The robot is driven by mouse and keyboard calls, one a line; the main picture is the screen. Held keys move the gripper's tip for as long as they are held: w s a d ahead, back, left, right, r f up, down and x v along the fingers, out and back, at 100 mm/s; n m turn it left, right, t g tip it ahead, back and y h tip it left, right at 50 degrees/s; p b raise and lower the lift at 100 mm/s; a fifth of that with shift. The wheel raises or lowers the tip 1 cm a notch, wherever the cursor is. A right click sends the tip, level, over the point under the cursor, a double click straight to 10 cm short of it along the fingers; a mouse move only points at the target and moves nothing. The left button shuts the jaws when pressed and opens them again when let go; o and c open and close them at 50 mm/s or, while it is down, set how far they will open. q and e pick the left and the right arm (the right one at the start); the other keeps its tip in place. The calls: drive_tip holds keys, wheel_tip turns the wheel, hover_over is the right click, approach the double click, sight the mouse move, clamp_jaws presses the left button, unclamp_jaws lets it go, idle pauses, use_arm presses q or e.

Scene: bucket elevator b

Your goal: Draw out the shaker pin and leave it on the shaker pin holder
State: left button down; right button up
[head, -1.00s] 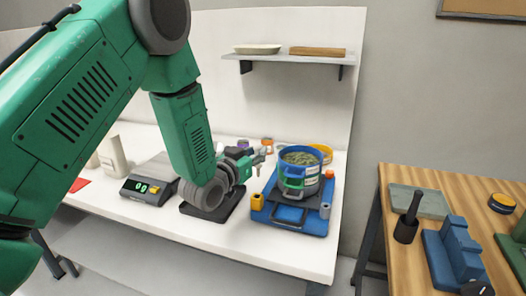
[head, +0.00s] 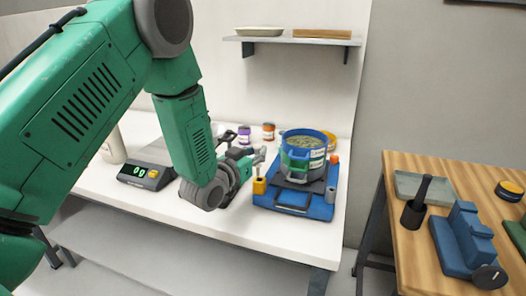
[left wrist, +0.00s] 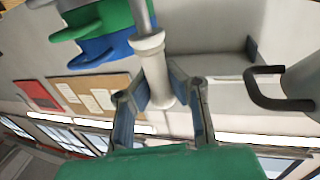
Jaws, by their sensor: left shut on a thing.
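My left gripper (head: 258,158) is shut on a grey shaker pin (left wrist: 155,65), with a finger on either side of it in the left wrist view. The pin has a pale, wider collar and reaches up past green and blue lugs. In the head view the gripper is just left of the shaker (head: 292,208), a blue base carrying a stack of round sieves (head: 303,150). A yellow block (head: 259,186) at the base's left corner is just below the fingertips. I cannot tell whether the pin touches it, or which part is the holder. My right gripper is not in view.
A scale (head: 146,175) stands left of my arm. A shelf (head: 292,40) hangs above. A wooden table (head: 420,245) at the right holds a mortar and blue blocks. The white bench is clear in front.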

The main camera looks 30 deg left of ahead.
use_arm(q)
drive_tip(key=shift+a, duration=0.3)
drive_tip(key=shift+d, duration=0.85)
drive_tip(key=shift+d+r, duration=0.1)
drive_tip(key=shift+d, duration=0.25)
drive_tip(key=shift+a, duration=0.7)
drive_tip(key=shift+d, duration=0.5)
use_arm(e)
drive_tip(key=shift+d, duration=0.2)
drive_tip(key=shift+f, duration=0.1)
